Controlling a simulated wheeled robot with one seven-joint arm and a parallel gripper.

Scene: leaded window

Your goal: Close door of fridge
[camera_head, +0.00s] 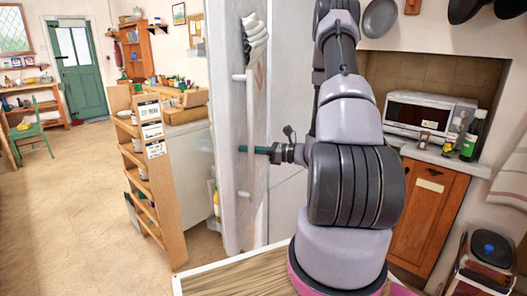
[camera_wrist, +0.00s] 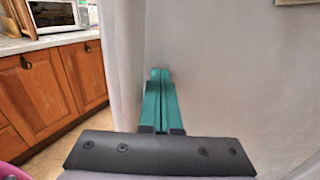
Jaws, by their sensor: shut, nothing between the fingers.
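The white fridge door (camera_head: 230,100) stands open in the head view, seen nearly edge-on, with a pale vertical handle (camera_head: 249,105) on its right-hand face. Bottles show low along the door's left side. My gripper (camera_head: 243,149) is at the door's right-hand face, level with the handle, its teal fingers pointing left. In the wrist view, my gripper (camera_wrist: 160,73) has its fingers together and empty, with the plain pale door surface (camera_wrist: 230,70) in front of them. Whether the tips touch it I cannot tell. Part of the fridge body is hidden behind the door and my arm.
A wooden shelf rack (camera_head: 150,180) stands left of the door. At right are a microwave (camera_head: 425,112) on a counter, a wooden cabinet (camera_head: 428,210) and a stool (camera_head: 487,255). A white glove-like item (camera_head: 255,38) hangs by the door's top. Open floor (camera_head: 70,220) lies left.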

